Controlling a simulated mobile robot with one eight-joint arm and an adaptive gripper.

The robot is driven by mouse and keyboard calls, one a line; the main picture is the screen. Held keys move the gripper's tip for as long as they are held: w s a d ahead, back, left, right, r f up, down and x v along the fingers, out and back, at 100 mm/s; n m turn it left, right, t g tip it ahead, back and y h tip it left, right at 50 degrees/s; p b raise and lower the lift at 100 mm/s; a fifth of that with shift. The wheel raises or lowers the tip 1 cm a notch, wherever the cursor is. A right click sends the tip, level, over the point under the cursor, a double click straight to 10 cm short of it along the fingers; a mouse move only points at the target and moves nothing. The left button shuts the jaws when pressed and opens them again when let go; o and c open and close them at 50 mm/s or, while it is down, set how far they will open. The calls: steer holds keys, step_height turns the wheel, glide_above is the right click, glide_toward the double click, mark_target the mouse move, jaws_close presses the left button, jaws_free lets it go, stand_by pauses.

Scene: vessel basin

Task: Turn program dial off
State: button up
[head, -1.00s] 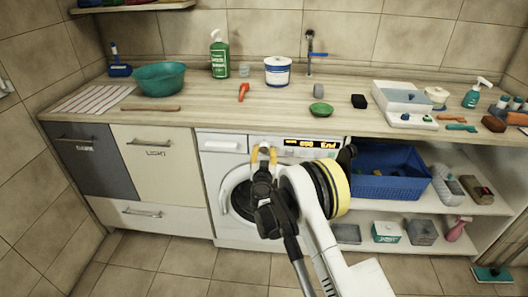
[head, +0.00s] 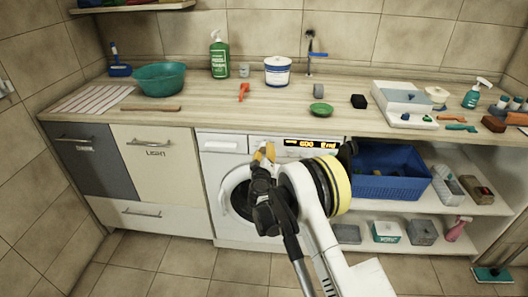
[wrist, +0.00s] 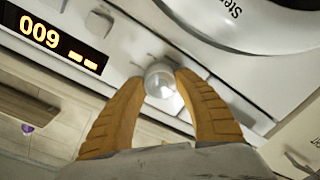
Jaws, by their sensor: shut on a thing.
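The program dial (wrist: 161,82) is a round, shiny pale knob on the white front panel of the washing machine (head: 222,143). In the wrist view, the two yellow fingers of my gripper (wrist: 160,88) are shut on the dial, one on each side. In the head view, my gripper (head: 264,152) is at the upper panel, left of the lit display (head: 311,143), and hides the dial.
The wooden countertop (head: 210,110) runs above the machine and holds a teal basin (head: 160,78), bottles and small items. To the right, open shelves hold a blue basket (head: 385,186). My arm covers part of the machine's round door.

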steer(key=n, duration=0.5)
steer(key=shift+h, duration=0.3)
steer(key=n, duration=0.5)
steer(key=shift+r, duration=0.1)
steer(key=n+h, duration=0.1)
steer(key=n, duration=0.9)
steer(key=shift+n, duration=0.4)
steer(key=n, duration=0.5)
steer(key=shift+a+t, duration=0.1)
steer(key=shift+t, duration=0.3)
steer(key=n, duration=1.1)
steer(key=shift+n+t+y, duration=0.3)
steer(key=shift+n, duration=0.1)
steer(key=n, duration=0.6)
steer(key=shift+y, duration=0.3)
